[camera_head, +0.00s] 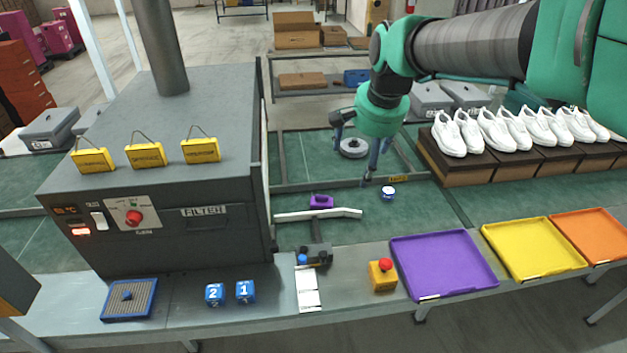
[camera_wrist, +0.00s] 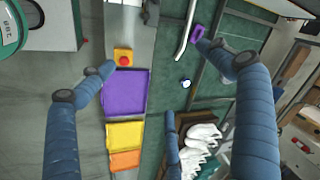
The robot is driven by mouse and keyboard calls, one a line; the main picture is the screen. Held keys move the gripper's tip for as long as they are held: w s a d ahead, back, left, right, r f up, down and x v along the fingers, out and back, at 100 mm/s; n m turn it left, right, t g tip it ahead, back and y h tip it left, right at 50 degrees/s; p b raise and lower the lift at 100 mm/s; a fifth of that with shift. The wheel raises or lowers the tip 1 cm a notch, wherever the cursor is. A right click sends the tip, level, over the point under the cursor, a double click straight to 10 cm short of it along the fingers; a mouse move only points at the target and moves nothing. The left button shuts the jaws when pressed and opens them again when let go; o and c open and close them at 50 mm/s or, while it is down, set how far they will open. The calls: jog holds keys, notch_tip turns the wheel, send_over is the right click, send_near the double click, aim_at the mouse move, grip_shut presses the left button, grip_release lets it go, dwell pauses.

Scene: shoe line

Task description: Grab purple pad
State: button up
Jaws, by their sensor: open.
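The purple pad (camera_head: 321,202) is a small block with a dark spot on top. It lies on the green conveyor, behind a white bent bar (camera_head: 318,214). In the wrist view the pad (camera_wrist: 197,32) shows at the top, right of the bar, close to a finger in the picture. My gripper (camera_head: 354,160) hangs above the conveyor, behind and right of the pad in the head view. Its blue fingers are spread wide with nothing between them. In the wrist view, my gripper (camera_wrist: 150,82) shows its fingers well apart.
A purple tray (camera_head: 443,264), yellow tray (camera_head: 534,249) and orange tray (camera_head: 592,236) line the front right. A red-topped yellow button box (camera_head: 382,275) stands beside them. A small blue-white tin (camera_head: 388,193) is right of the pad. The grey filter machine (camera_head: 165,225) stands left.

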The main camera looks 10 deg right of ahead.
jog(key=w+f+m+g, duration=0.15)
jog(key=w+f, duration=0.25)
jog(key=w, duration=0.4)
jog(key=w+f+m, duration=0.3)
jog(key=w+f, duration=0.1)
jog(key=w, duration=0.3)
jog(key=w+f+m, duration=0.2)
jog(key=w+f, duration=0.2)
jog(key=w, duration=0.4)
jog(key=w+f+m, duration=0.2)
jog(key=w+f, duration=0.2)
jog(key=f, duration=0.4)
jog(key=w+f+m+g, duration=0.1)
jog(key=w+f+m, duration=0.1)
jog(key=w+f, duration=0.3)
jog(key=w+f+m+g+p, duration=0.1)
jog(key=w+f, duration=0.3)
jog(key=f, duration=0.6)
jog(key=shift+w+a+f+m+y, duration=0.3)
jog(key=shift+w+f+m+y, duration=0.1)
jog(key=shift+m, duration=0.15)
jog(key=b, duration=0.2)
send_over(324, 203)
notch_tip(324, 203, down, 8)
jog(key=shift+s+f, duration=0.1)
jog(key=shift+a+f, duration=0.1)
jog(key=shift+f, duration=0.05)
